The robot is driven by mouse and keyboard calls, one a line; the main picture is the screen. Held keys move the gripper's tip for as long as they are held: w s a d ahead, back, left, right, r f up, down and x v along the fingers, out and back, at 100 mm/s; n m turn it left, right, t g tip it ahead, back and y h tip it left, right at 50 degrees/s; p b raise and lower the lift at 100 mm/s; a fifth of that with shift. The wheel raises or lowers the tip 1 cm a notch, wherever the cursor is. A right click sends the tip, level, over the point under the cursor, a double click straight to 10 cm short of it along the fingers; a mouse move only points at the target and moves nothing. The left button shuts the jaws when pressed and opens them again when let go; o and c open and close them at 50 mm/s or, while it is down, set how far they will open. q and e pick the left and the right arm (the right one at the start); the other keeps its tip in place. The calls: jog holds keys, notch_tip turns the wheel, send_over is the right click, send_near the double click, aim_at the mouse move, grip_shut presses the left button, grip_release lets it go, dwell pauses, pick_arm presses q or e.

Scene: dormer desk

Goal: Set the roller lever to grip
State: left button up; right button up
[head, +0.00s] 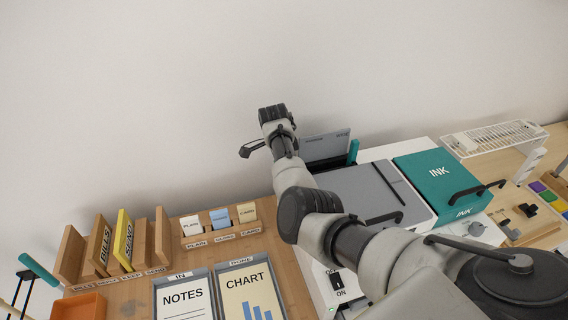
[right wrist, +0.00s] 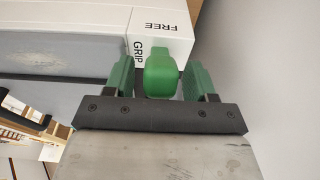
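In the right wrist view, the green roller lever (right wrist: 161,76) stands in front of a white panel (right wrist: 178,48) printed FREE and GRIP. Its end is close to the GRIP print, with FREE further up and to the right. My right gripper (right wrist: 161,82) is open around the lever, one green-padded finger on each side. A gap shows between the lever and each finger. In the head view my right arm reaches over the grey-lidded printer (head: 362,190); its fingers and the lever's labels are hidden there. My left gripper is not in view.
A teal INK box (head: 437,178) stands right of the grey lid, and a white rack (head: 495,137) lies behind it. A wooden sorter (head: 162,238), card holders and NOTES and CHART sheets (head: 184,298) occupy the left. The wall is close behind.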

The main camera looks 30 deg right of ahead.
pick_arm(q)
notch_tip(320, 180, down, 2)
jog(key=shift+b, duration=1)
pick_arm(e)
jog(key=r, duration=0.3)
jog(key=a+r, duration=0.1)
jog(key=r, duration=0.6)
jog(key=shift+w+a+r, duration=0.2)
jog(key=shift+a+r, duration=0.1)
jog(key=shift+a, duration=0.05)
jog(key=shift+o, duration=0.2)
